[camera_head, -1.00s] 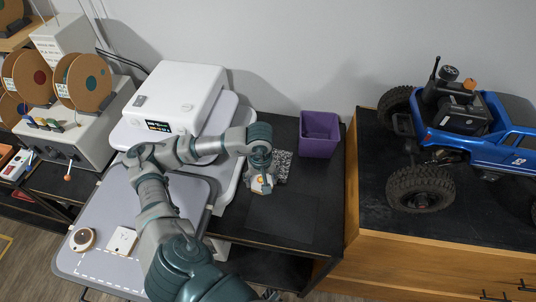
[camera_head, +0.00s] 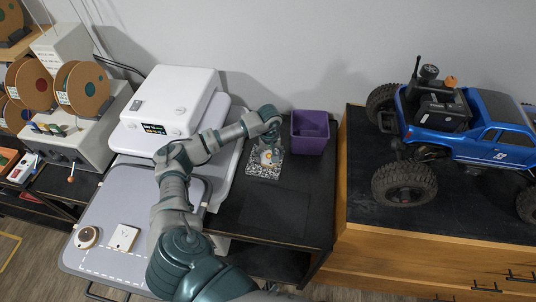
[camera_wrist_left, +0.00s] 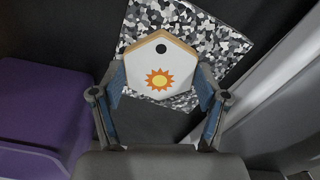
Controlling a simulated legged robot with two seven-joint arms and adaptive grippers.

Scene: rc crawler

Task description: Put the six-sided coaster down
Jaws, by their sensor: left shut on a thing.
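The six-sided coaster (camera_wrist_left: 160,60) is white with a wooden edge, an orange and yellow sun and a black dot. My left gripper (camera_wrist_left: 160,78) is shut on it, one finger on each side. In the head view the coaster (camera_head: 267,157) shows small below my left gripper (camera_head: 270,147). It is over a grey, black and white camouflage-patterned square (camera_head: 257,172) on the black table; the square also shows behind the coaster in the left wrist view (camera_wrist_left: 215,42). I cannot tell whether the coaster touches it. My right gripper is out of view.
A purple bin (camera_head: 310,133) stands just right of the patterned square. A white machine (camera_head: 170,105) stands to the left. A blue crawler truck (camera_head: 470,140) sits on the wooden cabinet at right. The black table's front part (camera_head: 275,212) is clear.

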